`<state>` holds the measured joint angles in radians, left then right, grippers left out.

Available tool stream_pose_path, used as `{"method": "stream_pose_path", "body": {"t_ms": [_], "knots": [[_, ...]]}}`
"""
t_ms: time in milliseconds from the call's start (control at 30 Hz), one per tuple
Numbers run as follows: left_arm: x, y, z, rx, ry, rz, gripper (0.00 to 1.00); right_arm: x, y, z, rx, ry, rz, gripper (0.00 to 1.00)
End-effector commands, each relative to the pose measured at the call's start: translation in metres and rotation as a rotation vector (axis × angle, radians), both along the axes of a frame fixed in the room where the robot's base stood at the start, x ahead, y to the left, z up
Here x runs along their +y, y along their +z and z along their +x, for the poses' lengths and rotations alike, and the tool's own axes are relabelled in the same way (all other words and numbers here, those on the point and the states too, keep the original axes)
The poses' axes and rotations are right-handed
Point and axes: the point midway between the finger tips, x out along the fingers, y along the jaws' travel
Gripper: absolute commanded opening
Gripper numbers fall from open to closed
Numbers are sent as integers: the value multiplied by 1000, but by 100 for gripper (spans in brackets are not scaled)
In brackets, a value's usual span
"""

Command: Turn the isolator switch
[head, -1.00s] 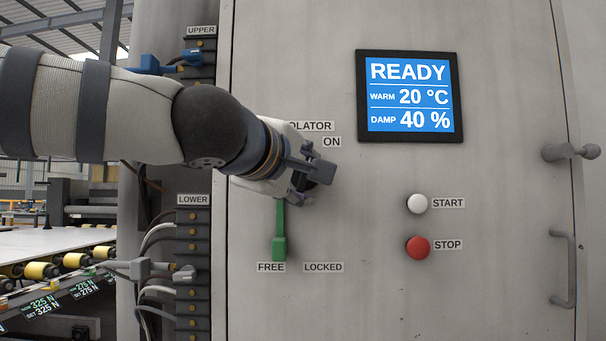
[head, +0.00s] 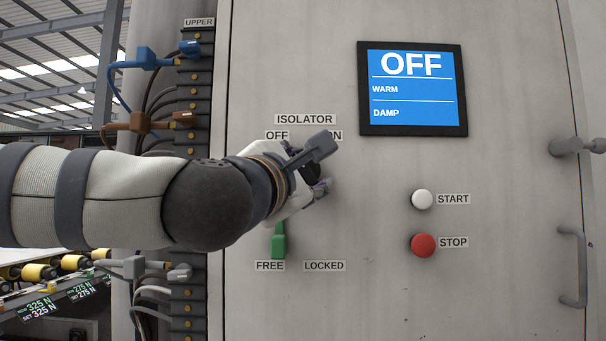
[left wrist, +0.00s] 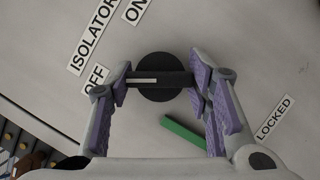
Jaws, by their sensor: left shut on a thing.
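The isolator switch is a round black knob with a bar handle, seen best in the left wrist view (left wrist: 158,61). A white line on the bar points to the OFF label (left wrist: 95,78). My left gripper (head: 318,170) is at the cabinet front and shut on the bar, with purple finger pads at its two ends in the left wrist view (left wrist: 160,80). In the head view the gripper hides most of the knob. The display (head: 411,90) reads OFF, with blank WARM and DAMP values. My right gripper is not in view.
Below the switch a green lever (head: 278,243) points down at FREE, beside a LOCKED label (head: 324,266). A white START button (head: 422,199) and red STOP button (head: 424,245) are to the right. Cable sockets (head: 188,240) line the left side.

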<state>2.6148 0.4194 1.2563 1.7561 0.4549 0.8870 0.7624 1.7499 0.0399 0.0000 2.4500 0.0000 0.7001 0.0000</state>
Motion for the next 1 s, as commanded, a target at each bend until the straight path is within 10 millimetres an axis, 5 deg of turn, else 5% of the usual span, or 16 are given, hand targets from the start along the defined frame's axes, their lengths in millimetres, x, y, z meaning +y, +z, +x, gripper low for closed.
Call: {"method": "stream_pose_path", "body": {"t_ms": [867, 900, 1000], "knots": [[0, 1, 0, -1, -1, -147, 17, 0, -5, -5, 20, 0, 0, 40], [0, 1, 0, -1, -1, -147, 50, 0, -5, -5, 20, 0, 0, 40], [0, 1, 0, -1, 0, -147, 66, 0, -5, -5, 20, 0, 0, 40]]}}
